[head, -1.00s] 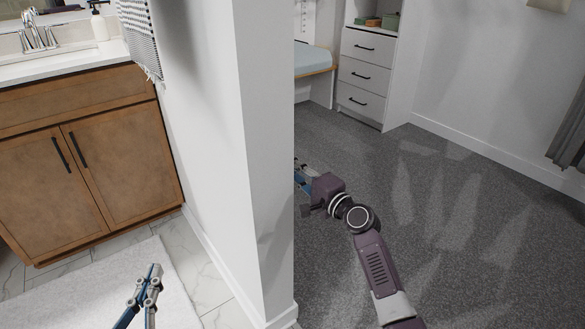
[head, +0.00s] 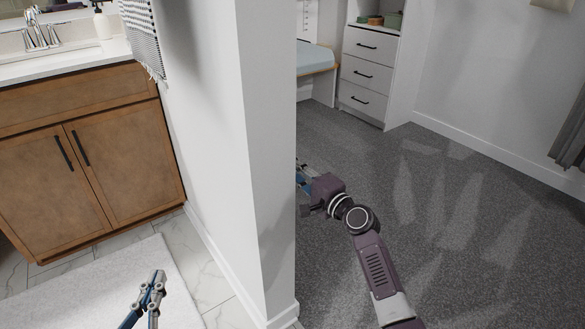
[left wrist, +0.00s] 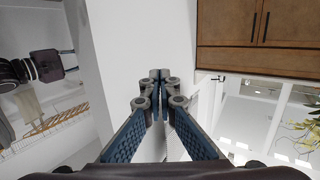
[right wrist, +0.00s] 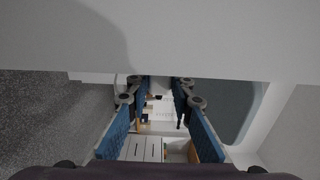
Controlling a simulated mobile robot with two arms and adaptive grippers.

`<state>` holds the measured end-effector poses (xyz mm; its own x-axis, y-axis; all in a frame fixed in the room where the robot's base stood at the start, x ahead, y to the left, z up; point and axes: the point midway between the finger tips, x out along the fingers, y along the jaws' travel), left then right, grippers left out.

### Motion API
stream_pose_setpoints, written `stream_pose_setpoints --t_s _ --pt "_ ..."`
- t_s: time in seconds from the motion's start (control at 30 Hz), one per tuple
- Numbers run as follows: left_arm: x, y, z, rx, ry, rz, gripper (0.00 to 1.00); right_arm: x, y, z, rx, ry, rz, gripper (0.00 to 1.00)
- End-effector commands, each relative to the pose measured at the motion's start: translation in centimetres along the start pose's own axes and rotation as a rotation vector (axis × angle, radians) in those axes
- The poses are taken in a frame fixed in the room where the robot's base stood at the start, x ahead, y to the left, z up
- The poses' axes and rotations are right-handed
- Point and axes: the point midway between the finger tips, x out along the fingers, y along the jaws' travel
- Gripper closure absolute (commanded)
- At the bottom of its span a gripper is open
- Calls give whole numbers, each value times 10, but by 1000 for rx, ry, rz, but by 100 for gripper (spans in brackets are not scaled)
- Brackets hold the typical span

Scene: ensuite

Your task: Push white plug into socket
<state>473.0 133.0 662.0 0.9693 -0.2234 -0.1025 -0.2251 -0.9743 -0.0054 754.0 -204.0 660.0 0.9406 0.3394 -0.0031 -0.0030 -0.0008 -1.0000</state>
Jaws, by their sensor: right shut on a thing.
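My left gripper (head: 158,280) is low over the bathroom floor, left of the wall end. Its blue fingers meet at the tips in the left wrist view (left wrist: 160,78), with nothing between them. My right gripper (head: 304,180) is mostly hidden behind the wall edge in the head view. In the right wrist view its fingers (right wrist: 160,84) are a little apart, closed on a small pale thing, likely the white plug (right wrist: 159,82), which hardly stands out from the white surface behind. I cannot make out a socket in any view.
A white wall (head: 268,150) stands between my arms. On its left are a wooden vanity (head: 85,160) and a pale rug (head: 95,290). On its right are grey carpet (head: 450,220), white drawers (head: 366,75) and a light-blue-topped bench (head: 316,58). The carpet's middle is clear.

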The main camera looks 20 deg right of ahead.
Motion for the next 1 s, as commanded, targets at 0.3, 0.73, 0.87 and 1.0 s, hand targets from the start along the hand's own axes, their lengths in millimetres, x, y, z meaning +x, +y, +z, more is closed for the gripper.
stream_pose_setpoints --t_s 0.3,0.73,0.87,1.0 --pt "-1 -1 7 1 -30 -2 100 0 0 5 1 -5 1 100" --pt "-2 -2 14 1 -65 -4 100 1 1 10 2 -10 3 100" --pt "-2 -2 16 1 -76 -5 100 1 1 12 3 -11 3 100" --pt "-3 -3 20 2 -92 -5 100 1 1 13 3 -12 3 100"
